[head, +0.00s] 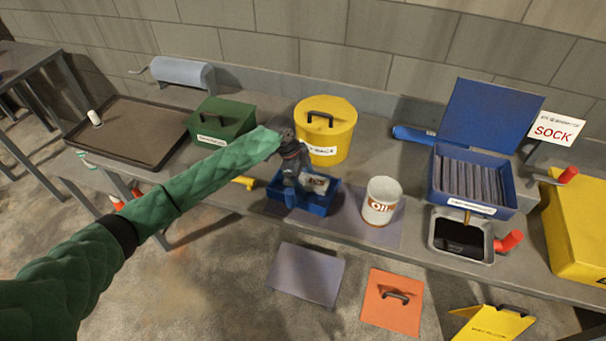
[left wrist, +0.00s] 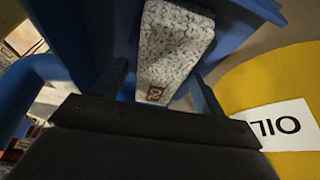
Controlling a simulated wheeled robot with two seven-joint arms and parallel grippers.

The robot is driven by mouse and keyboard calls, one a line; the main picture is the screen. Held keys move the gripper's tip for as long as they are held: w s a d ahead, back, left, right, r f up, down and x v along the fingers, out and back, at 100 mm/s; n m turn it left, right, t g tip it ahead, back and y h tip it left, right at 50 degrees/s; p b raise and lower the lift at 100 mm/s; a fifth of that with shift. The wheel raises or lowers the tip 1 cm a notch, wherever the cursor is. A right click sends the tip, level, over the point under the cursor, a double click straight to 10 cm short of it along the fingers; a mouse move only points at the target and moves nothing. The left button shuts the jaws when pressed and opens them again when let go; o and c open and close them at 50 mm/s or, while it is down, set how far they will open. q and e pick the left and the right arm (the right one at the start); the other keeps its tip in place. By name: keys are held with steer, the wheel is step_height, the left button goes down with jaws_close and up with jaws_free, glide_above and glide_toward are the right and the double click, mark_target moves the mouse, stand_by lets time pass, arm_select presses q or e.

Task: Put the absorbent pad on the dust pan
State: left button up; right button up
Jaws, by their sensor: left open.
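A speckled grey-white block with a small brown label, which I take as the absorbent pad (head: 319,184), is in a blue open pan (head: 317,208) at the bench's front edge. The pan has a blue handle (head: 290,199) and looks like the dust pan. My left gripper (head: 299,181) points down over the pan's left part. In the left wrist view the pad (left wrist: 176,45) lies between the two open fingers of my left gripper (left wrist: 160,88), with blue pan walls around it. Whether the fingers touch it, I cannot tell. My right gripper is not in view.
A yellow lidded bucket (head: 335,150) stands close behind the pan, a green box (head: 222,118) left of it. Further right are an open blue box (head: 470,181) and a metal tray of dark liquid (head: 462,238).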

arm_select(q)
steer(key=shift+r, duration=0.2)
steer(key=shift+w+a+r+b, duration=0.1)
steer(key=shift+a+r+b, duration=0.05)
steer(key=shift+r+b, duration=0.2)
steer(key=b+v, duration=0.3)
steer(key=v, duration=0.8)
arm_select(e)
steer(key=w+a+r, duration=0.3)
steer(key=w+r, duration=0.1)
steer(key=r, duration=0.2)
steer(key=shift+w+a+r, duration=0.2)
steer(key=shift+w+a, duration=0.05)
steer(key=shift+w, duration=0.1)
